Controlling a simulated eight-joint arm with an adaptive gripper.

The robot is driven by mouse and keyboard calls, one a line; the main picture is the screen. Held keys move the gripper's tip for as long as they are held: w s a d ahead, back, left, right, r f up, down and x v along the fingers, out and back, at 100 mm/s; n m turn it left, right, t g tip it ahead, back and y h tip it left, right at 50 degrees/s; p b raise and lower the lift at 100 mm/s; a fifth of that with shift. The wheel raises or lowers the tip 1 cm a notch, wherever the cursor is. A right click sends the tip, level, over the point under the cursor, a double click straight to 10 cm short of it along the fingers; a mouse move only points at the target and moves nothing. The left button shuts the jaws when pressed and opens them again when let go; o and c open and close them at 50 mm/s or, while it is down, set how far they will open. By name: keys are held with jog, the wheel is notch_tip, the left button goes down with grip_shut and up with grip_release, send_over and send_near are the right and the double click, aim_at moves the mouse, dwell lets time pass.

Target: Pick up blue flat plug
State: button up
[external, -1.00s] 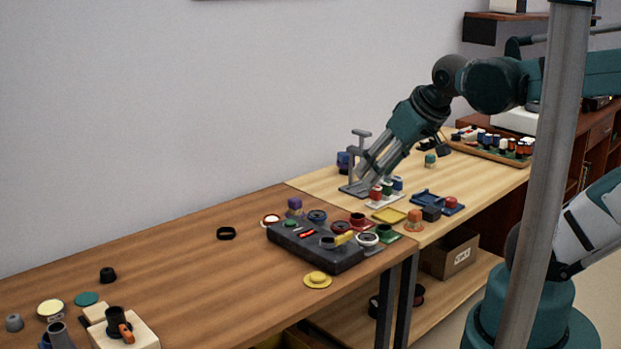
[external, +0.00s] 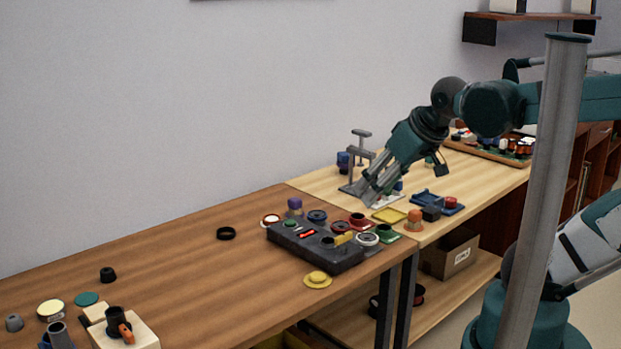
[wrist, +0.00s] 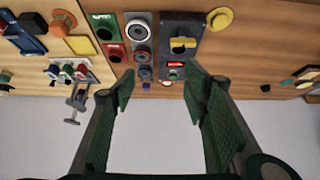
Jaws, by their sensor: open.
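My gripper (external: 372,196) is open and empty above the pale table, just in front of the white rack (external: 390,200). Both fingers show in the wrist view (wrist: 160,80), wide apart with nothing between them. The rack holds small coloured plugs, and it also shows at the left in the wrist view (wrist: 69,65). A blue plug (external: 398,186) shows beside my fingers, which hide most of the others. Other blue pieces are a dark blue round one (external: 317,215) by the black box and a blue one (external: 343,158) behind the clamp. I cannot tell which is the flat plug.
A grey clamp stand (external: 360,150) rises close behind my gripper. A black control box (external: 318,247) with coloured buttons lies on the brown table. A yellow tray (external: 389,215) and a blue tray (external: 432,200) lie nearby. The brown table's middle is mostly clear.

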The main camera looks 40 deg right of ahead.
jog(key=shift+c, duration=0.8)
jog(key=shift+r, duration=0.15)
jog(key=w+d+r+m+g+p, duration=0.2)
jog(key=w+d+r+m+p, duration=0.35)
jog(key=r, duration=0.45)
jog(key=w+d+m+g+p, duration=0.2)
jog(key=w+d+m+p, duration=0.2)
jog(key=w+d, duration=0.55)
jog(key=w+d+m+g+p, duration=0.2)
jog(key=w+d+m+p, duration=0.3)
jog(key=d, duration=0.7)
jog(key=w+d+f+m+g+p, duration=0.1)
jog(key=w+d+f+m+p, duration=0.25)
jog(key=d, duration=0.75)
notch_tip(320, 180, down, 14)
jog(key=shift+s+f+b, duration=0.1)
jog(key=shift+f+b, duration=0.1)
jog(key=shift+b, duration=0.9)
jog(key=shift+f, duration=0.75)
